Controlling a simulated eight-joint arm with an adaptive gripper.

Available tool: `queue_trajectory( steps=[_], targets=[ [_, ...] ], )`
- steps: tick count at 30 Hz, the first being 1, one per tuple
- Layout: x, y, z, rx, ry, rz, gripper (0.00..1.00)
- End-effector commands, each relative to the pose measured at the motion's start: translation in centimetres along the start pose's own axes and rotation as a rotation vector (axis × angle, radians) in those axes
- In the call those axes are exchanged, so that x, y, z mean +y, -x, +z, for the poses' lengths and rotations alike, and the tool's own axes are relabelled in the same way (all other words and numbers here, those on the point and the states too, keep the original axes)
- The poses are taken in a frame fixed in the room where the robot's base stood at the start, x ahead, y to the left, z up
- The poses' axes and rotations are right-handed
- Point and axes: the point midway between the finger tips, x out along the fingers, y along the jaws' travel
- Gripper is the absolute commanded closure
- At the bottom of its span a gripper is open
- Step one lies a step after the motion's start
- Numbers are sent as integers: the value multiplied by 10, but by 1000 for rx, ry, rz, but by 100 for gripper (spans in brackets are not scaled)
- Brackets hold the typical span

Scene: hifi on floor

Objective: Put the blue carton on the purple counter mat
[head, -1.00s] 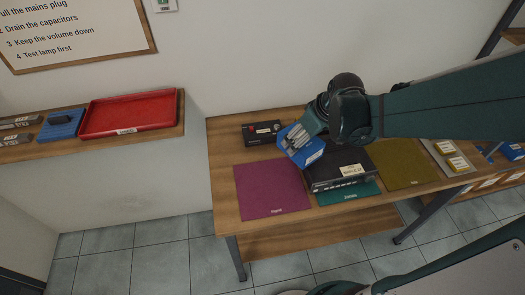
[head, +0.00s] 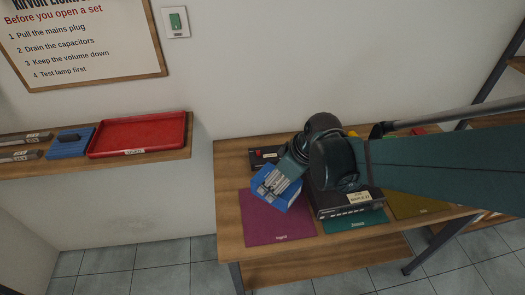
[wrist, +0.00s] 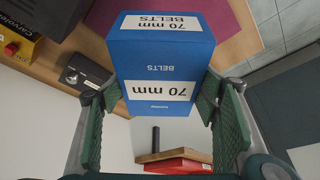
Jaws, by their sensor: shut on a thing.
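The blue carton (head: 277,186) is held in my gripper, above the back right part of the purple mat. In the wrist view the carton (wrist: 160,75) fills the middle, with "70 mm BELTS" labels on it. My gripper (wrist: 165,100) is shut on the carton, with a green finger pad on each side. The purple counter mat (head: 265,222) lies flat on the left end of the wooden counter. The carton hides its back right corner in the head view. The mat also shows in the wrist view (wrist: 232,18) behind the carton.
A black hi-fi unit (head: 345,204) stands right of the purple mat, partly on a teal mat (head: 362,222). A small black box (head: 262,158) stands behind the carton. An olive mat (head: 415,205) lies further right. A red tray (head: 140,134) sits on the left shelf.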

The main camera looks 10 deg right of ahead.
Motion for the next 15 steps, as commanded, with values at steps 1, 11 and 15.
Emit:
queue_trajectory(
  steps=[1,11,15],
  targets=[
    [0,0,0,0,0,0,54],
    [1,-8,3,0,-1,0,54],
    [1,-19,7,0,-1,0,54]
  ],
)
